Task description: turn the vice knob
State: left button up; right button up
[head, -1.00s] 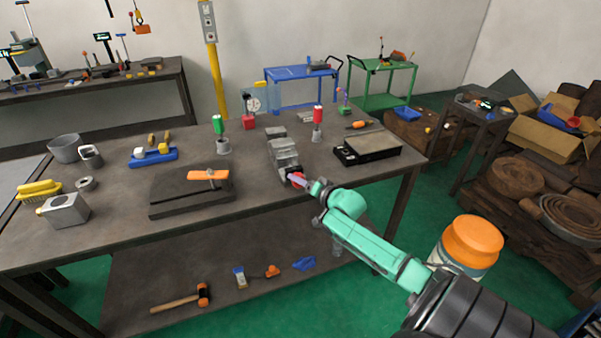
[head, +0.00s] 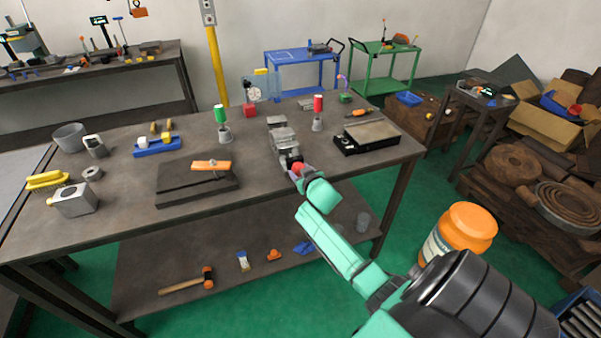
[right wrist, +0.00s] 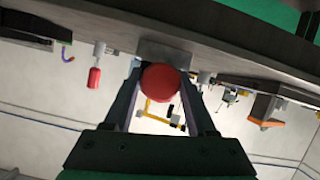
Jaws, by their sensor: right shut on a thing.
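The grey vice (head: 284,142) stands on the workbench near its front edge. Its red knob (head: 297,167) faces the front of the bench. My right gripper (head: 298,175) reaches the knob from the front; its fingertips are small and partly hidden in the head view. In the right wrist view the round red knob (right wrist: 160,82) sits between the two fingers of my right gripper (right wrist: 162,88), which is shut on it. The vice body (right wrist: 165,52) shows just behind the knob. My left gripper is not in view.
A black plate with an orange-handled tool (head: 198,185) lies left of the vice. A grey-topped black block (head: 367,137) is to its right. Green (head: 222,120) and red (head: 318,108) handled items stand behind. A large orange-lidded jar (head: 460,232) stands right of my arm.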

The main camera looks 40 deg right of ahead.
jog(key=n+h+b, duration=0.2)
jog(key=n+b, duration=0.1)
jog(key=shift+a+f, duration=0.1)
jog(key=shift+f, duration=0.25)
jog(key=n+h+b, duration=0.2)
jog(key=n+b, duration=0.3)
jog(key=b, duration=0.1)
jog(key=n+t+h+b, duration=0.1)
jog(key=n+h+b, duration=0.2)
jog(key=n+b, duration=0.2)
jog(key=shift+f+b, duration=0.1)
jog(key=shift+b, duration=0.85)
jog(key=n+t+b, duration=0.1)
jog(key=n+b, duration=0.2)
jog(key=n, duration=0.1)
jog(key=shift+h+b, duration=0.3)
jog(key=shift+h, duration=0.1)
jog(key=shift+r+n+t+b, duration=0.2)
jog(key=shift+n+t+b, duration=0.5)
jog(key=shift+n, duration=0.6)
jog(key=o, duration=1.4)
jog(key=shift+a, duration=0.1)
